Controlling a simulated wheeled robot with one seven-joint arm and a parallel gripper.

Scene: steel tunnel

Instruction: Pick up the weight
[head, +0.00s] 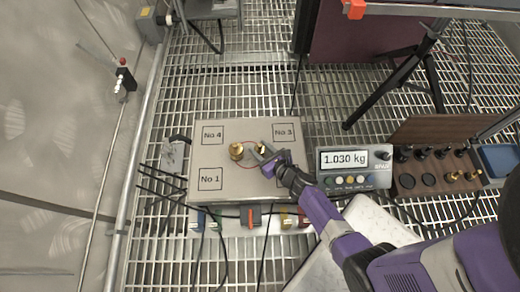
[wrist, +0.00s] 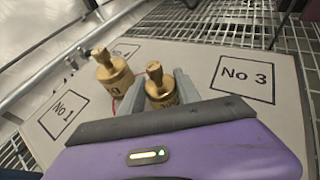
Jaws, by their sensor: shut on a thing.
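My gripper (head: 267,159) reaches over the grey weighing plate (head: 240,190) from the right. In the wrist view my gripper (wrist: 160,98) has its two fingers closed around a brass weight (wrist: 160,82) with a knobbed top. This weight also shows in the head view (head: 261,147), partly hidden by the fingers. A second brass weight (wrist: 114,76) stands upright just left of it, apart from the fingers; it also shows in the head view (head: 236,151). I cannot tell whether the held weight still touches the plate.
The plate has marked squares No 4 (head: 212,135), No 3 (head: 285,132) and No 1 (head: 210,179). A scale display (head: 353,166) reads 1.030 kg. A wooden rack (head: 435,180) with several weights stands right, beside a blue tray (head: 499,160). Cables hang along the plate's front.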

